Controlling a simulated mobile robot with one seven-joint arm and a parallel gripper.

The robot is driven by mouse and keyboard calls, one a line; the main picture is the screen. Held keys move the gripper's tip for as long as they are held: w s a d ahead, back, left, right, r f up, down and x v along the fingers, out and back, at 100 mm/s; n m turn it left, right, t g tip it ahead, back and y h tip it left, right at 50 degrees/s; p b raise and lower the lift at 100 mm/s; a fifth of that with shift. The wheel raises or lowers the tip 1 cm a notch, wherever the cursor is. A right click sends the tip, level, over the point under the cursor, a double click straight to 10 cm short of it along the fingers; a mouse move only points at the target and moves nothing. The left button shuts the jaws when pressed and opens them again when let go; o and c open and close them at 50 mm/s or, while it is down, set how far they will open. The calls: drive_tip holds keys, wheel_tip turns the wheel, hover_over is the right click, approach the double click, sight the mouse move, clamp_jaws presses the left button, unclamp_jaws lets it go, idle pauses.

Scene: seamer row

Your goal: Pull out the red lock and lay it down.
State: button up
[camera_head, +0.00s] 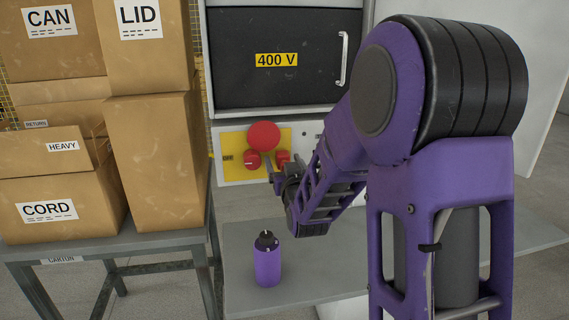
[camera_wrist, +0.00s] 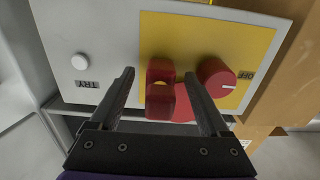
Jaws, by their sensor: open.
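The red lock (camera_wrist: 160,98) is a small red block with a hole, in front of the yellow plate in the wrist view. It also shows in the head view (camera_head: 283,157), partly hidden by my gripper. My gripper (camera_wrist: 159,76) is open, with one finger on each side of the lock and a visible gap to each finger. In the head view my gripper (camera_head: 276,170) is at the panel, just below the lock. The jaws hold nothing.
A red rotary knob (camera_wrist: 215,78) marked OFF sits close beside one finger. A large red round button (camera_head: 264,136) is above the lock. A purple bottle (camera_head: 267,262) stands on the grey table (camera_head: 325,262) below. Cardboard boxes (camera_head: 150,160) fill the left.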

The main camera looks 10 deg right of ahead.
drive_tip(key=shift+w, duration=0.9)
idle(0.4)
clamp_jaws()
idle(0.4)
drive_tip(key=shift+s, duration=0.1)
drive_tip(key=shift+s, duration=2.9)
